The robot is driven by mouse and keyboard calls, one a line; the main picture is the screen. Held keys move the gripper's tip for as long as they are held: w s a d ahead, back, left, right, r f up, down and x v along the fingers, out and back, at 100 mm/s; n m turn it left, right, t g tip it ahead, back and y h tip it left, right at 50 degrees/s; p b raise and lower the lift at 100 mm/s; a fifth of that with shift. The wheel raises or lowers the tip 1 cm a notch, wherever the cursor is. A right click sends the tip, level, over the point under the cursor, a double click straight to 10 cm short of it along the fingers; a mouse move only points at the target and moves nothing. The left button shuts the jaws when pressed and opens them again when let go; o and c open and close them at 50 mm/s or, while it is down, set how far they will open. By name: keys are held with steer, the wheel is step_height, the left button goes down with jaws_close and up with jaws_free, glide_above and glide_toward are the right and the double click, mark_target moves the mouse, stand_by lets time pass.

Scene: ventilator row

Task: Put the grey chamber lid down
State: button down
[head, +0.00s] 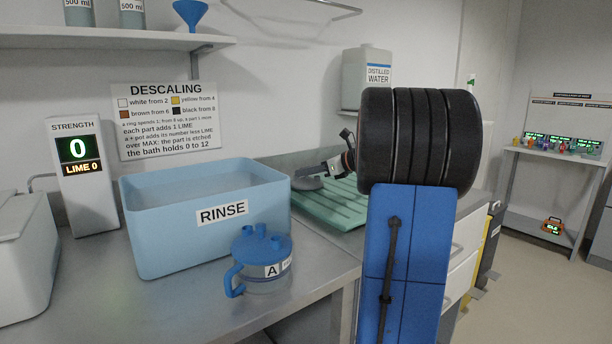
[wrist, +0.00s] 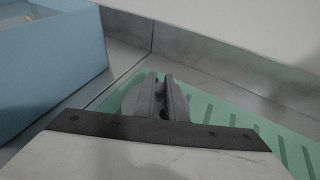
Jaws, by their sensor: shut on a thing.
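The grey chamber lid (head: 307,184) is a flat grey disc at the far left end of the green ribbed drying mat (head: 345,212). My gripper (head: 308,171) is shut on the lid's top. In the wrist view my gripper (wrist: 166,98) has its fingers close together, with the grey lid (wrist: 134,99) showing beside and under them. The green mat (wrist: 215,108) lies below and to the right. I cannot tell whether the lid touches the mat. My arm hides part of the mat in the head view.
A blue RINSE tub (head: 150,240) stands left of the mat, close to my gripper. A blue-lidded pot marked A (head: 262,262) stands in front of it. A strength display (head: 80,175) reads 0. A distilled water container (head: 366,75) sits on the back wall.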

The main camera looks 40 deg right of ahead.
steer(key=shift+f, duration=0.4)
steer(key=shift+f, duration=0.1)
steer(key=c, duration=1.8)
jaws_free()
steer(key=shift+s, duration=0.15)
steer(key=v, duration=1.2)
